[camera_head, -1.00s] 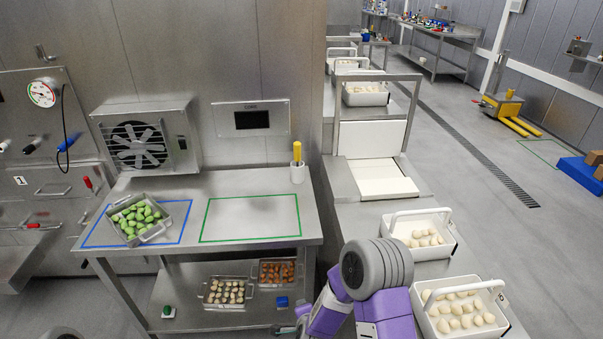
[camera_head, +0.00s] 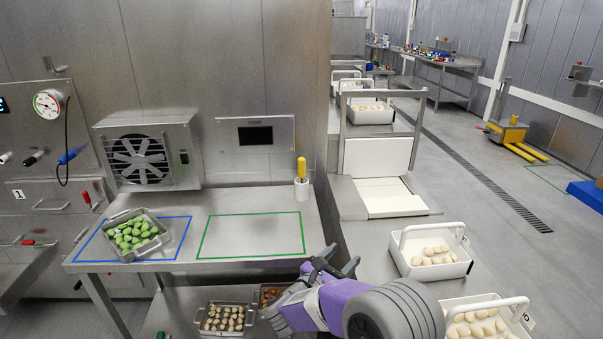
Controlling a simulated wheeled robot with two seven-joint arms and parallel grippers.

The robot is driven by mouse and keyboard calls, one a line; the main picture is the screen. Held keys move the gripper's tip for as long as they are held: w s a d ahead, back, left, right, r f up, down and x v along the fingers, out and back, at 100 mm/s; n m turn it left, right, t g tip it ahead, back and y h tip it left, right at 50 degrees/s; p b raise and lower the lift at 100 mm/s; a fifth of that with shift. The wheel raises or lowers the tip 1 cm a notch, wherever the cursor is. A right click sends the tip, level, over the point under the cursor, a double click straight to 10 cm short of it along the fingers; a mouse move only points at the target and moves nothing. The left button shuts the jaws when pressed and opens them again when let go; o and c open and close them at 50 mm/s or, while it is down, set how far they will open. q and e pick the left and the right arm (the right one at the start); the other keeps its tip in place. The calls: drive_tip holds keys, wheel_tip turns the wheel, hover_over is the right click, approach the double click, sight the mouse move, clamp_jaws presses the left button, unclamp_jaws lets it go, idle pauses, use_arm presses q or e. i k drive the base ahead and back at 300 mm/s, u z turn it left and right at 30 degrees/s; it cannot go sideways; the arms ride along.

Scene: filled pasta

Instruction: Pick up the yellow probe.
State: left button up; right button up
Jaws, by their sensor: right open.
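The yellow probe (camera_head: 301,168) stands upright in a small white holder (camera_head: 301,190) at the back right corner of the steel table (camera_head: 255,200). Only its yellow upper part shows; its lower end is hidden in the holder. My right gripper (camera_head: 338,259) is open and empty, with its dark fingers by the table's front right corner. It is nearer to me than the probe, below it in the picture and a little to its right. My left gripper is not in view.
A steel tray of green filled pasta (camera_head: 161,222) sits on the blue outline at the table's left. The green-outlined area (camera_head: 250,236) is empty. White crates of pale dough pieces (camera_head: 400,262) stand on the conveyor at right. A tray of pasta (camera_head: 203,321) lies on the lower shelf.

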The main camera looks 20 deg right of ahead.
sight(302, 161)
drive_tip(key=i, duration=1.5)
